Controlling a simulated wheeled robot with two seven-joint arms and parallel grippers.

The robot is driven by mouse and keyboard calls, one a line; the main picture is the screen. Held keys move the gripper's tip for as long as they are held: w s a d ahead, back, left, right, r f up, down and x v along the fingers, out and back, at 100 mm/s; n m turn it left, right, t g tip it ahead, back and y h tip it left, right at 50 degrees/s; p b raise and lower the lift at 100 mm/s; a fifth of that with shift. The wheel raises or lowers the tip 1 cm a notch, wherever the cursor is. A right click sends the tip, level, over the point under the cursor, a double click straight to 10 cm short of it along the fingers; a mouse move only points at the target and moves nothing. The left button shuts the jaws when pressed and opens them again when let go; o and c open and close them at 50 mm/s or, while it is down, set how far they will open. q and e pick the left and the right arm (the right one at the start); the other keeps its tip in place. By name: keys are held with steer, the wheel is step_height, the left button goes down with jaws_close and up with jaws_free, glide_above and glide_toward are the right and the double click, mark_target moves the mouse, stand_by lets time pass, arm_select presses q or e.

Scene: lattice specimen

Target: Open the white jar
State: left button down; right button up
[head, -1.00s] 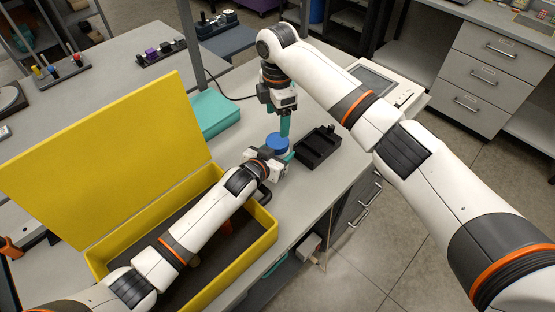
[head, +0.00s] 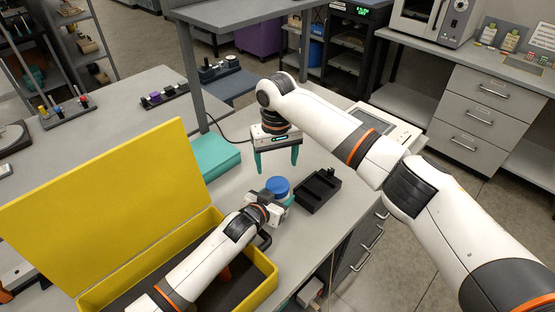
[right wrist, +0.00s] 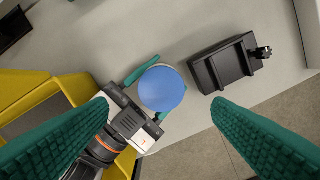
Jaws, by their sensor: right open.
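The jar (head: 278,188) stands on the grey bench; its round blue lid (right wrist: 161,89) is on top and hides most of the body in the right wrist view. My left gripper (head: 270,208) reaches in from the left, low over the bench, with its teal fingers (right wrist: 141,70) on either side of the jar, shut on it. My right gripper (head: 276,167) is open and empty, pointing down above the jar, its two teal fingers wide apart. In the right wrist view the lid lies between and beyond the fingertips, apart from them.
A black tray (head: 318,190) lies just right of the jar. An open yellow case (head: 262,283) is at the front left, its lid raised, under my left arm. A teal block (head: 215,157) lies behind, beside a grey post (head: 187,75). The bench edge is at right.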

mark_target(278, 184)
steer(key=m, duration=0.6)
steer(key=shift+m, duration=0.4)
steer(key=m, duration=0.5)
steer(key=shift+d, duration=0.1)
steer(key=shift+f+m, duration=0.4)
steer(key=shift+f, duration=3.65)
steer(key=c, duration=1)
steer(key=n, duration=0.5)
steer(key=shift+n, duration=0.3)
steer(key=n, duration=0.4)
steer(key=shift+n, duration=0.3)
